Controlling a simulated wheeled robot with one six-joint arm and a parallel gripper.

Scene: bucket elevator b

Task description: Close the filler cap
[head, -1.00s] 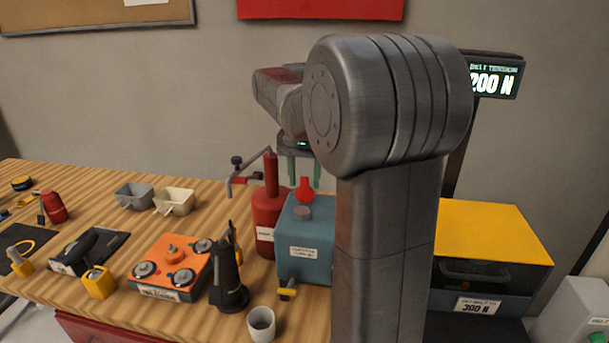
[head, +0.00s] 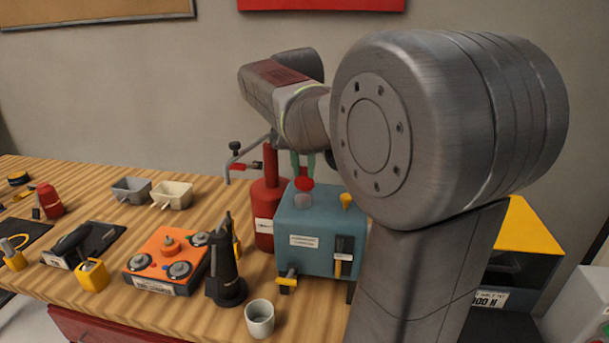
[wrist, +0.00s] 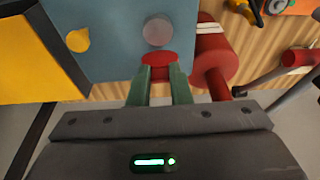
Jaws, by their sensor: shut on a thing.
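The red filler cap (head: 304,184) stands by the round grey filler opening (head: 303,200) on top of the blue tank (head: 312,225). In the wrist view the red cap (wrist: 158,58) lies between the tips of my gripper (wrist: 159,72), beside the grey opening (wrist: 158,32). My gripper (head: 302,170) has green fingers and comes down on the cap from behind. It is shut on the cap. The cap is tilted up off the opening, which is uncovered. My arm hides the right side of the tank's surroundings.
A red oil can (head: 264,205) stands close at the left of the tank. A yellow knob (head: 346,201) rises from the tank top at right. A black pump-like tool (head: 226,275) and a white cup (head: 259,318) stand in front.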

